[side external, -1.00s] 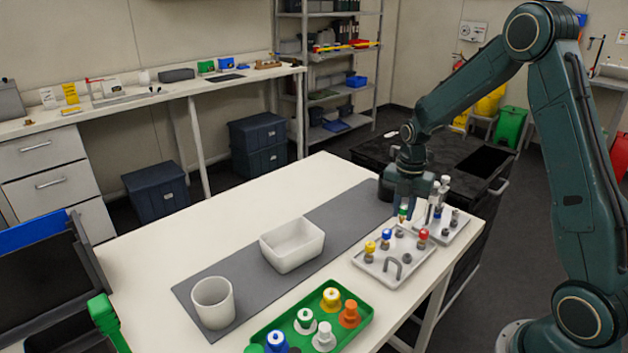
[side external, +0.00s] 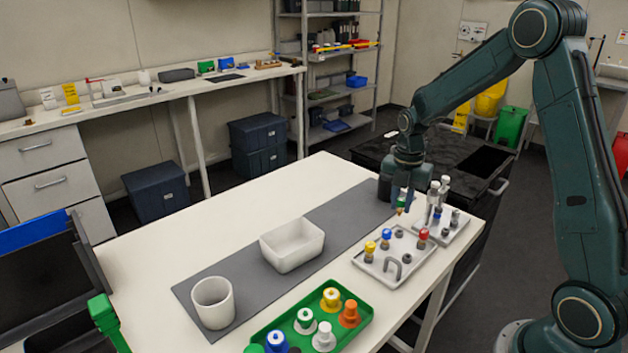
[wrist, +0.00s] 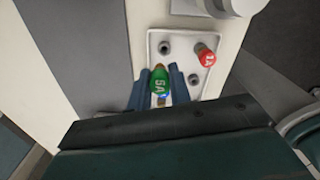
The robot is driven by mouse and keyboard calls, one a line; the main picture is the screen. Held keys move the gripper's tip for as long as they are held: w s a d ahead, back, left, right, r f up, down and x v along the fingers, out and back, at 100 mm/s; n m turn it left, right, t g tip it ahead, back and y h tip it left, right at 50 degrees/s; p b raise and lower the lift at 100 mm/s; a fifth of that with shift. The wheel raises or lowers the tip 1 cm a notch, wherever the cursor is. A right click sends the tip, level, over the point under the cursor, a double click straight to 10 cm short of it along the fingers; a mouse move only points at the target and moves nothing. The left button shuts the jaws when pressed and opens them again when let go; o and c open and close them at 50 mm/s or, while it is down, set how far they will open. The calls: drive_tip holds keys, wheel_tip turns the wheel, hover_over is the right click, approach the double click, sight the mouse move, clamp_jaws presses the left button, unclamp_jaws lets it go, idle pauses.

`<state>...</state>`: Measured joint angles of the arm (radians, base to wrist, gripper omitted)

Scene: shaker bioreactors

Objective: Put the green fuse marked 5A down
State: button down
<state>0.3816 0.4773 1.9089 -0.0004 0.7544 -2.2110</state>
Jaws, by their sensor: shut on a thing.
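My gripper (side external: 402,199) is shut on the green fuse marked 5A (wrist: 158,82), which sits between its blue fingers in the wrist view. In the side view the fuse (side external: 401,204) is small, with a gold-coloured lower end pointing down. It hangs above the back edge of the light grey fuse tray (side external: 377,266), apart from it. The tray holds a yellow fuse (side external: 370,248), a blue fuse (side external: 387,236) and a red fuse (side external: 423,235), which reads 1A in the wrist view (wrist: 205,56). Grey sockets without fuses also show on the tray.
A second grey rack (side external: 455,232) with upright white-topped pieces stands close to the right of my gripper. A white bin (side external: 292,258) and a white cup (side external: 213,318) stand on the grey mat (side external: 335,222). A green tray (side external: 364,313) with coloured bottles is in front.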

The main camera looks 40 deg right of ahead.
drive_tip(key=w+a+r, duration=0.6)
drive_tip(key=w+a, duration=0.2)
wheel_tip(320, 180, up, 8)
drive_tip(key=m, duration=0.1)
hover_over(305, 231)
drive_tip(key=s+a, duration=0.2)
drive_tip(key=s, duration=0.1)
drive_tip(key=shift+w+a+r, duration=0.1)
drive_tip(key=shift+w+r, duration=0.05)
wheel_tip(305, 231, down, 20)
idle(0.5)
drive_tip(key=c, duration=1.6)
unclamp_jaws()
drive_tip(key=shift+o, duration=0.2)
